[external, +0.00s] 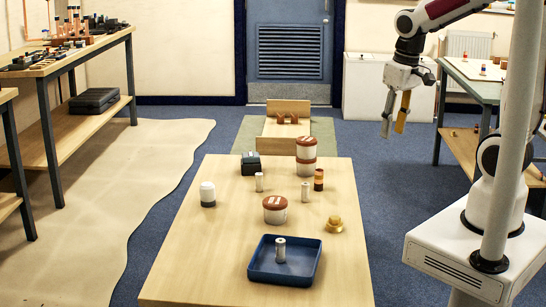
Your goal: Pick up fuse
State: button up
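Several small cylinders that look like fuses stand upright on the wooden table (190,270). One silver cylinder (281,250) stands inside the blue tray (256,276). A dark brown cylinder with an orange band (319,180) stands at the right rear. I cannot tell for certain which is the task's fuse. My gripper (393,131) hangs in the air to the right of the table, pointing down. Its fingers are apart with nothing visible between them.
Stacked white-and-brown tubs (306,155), a single tub (275,210), a brass piece (334,225), a white-and-dark jar (208,195) and a dark green box (251,164) share the table. The table's left front is clear. A side bench (468,80) stands behind my arm.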

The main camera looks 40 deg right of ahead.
jog(key=w+a+f+m+g, duration=0.2)
jog(key=w+a+f+m, duration=0.1)
jog(key=w+f, duration=0.55)
jog(key=m, duration=0.4)
send_over(305, 183)
jog(key=s, duration=0.6)
notch_tip(305, 183, down, 10)
jog(key=r, duration=0.1)
jog(key=w, duration=0.1)
jog(key=w+f+m, duration=0.1)
jog(key=w+m, duration=0.1)
jog(key=shift+d+f, duration=0.1)
jog(key=shift+f, duration=0.15)
jog(key=shift+w+a+r+m, duration=0.1)
jog(key=shift+w+r+m, duration=0.2)
jog(key=shift+w+m, duration=0.3)
jog(key=shift+w+a+r+m, duration=0.1)
jog(key=shift+w+r+m, duration=0.25)
jog(key=shift+w, duration=0.3)
jog(key=shift+w+m, duration=0.15)
jog(key=shift+m, duration=0.9)
jog(key=shift+f, duration=1.3)
